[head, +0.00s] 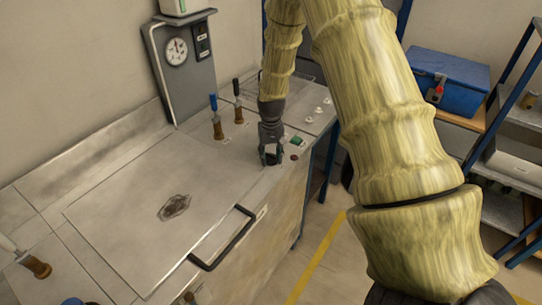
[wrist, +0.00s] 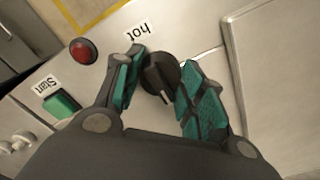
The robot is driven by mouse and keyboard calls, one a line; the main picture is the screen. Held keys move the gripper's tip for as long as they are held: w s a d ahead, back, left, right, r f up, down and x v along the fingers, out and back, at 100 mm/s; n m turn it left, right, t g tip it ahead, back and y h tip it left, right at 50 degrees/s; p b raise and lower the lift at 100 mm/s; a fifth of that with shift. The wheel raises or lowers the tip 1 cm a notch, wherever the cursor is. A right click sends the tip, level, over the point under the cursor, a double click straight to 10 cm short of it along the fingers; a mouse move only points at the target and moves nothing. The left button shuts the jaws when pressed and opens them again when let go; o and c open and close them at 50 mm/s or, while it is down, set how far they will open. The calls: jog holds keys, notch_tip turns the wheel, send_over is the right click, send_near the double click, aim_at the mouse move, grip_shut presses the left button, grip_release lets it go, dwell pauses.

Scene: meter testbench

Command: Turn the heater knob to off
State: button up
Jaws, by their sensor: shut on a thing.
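The heater knob (wrist: 160,77) is black and round with a pale pointer line. In the wrist view it sits on the metal panel between the fingers of my gripper (wrist: 158,84), beside a label reading "hot". The green-padded fingers are closed in around the knob's sides. In the head view my gripper (head: 270,157) points down at the right end of the bench top, and it hides the knob there. I see no "off" label.
A red button (wrist: 83,51) and a green button (wrist: 62,104) labelled "Start" are close to the left finger. A lid with a black handle (head: 222,238) covers the bench's middle. A blue toolbox (head: 450,80) is at right.

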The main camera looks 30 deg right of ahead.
aim_at(271, 154)
jog(key=o, duration=1.1)
jog(key=shift+c, duration=0.2)
jog(key=shift+r, duration=0.1)
notch_tip(271, 154, up, 12)
dwell(0.4)
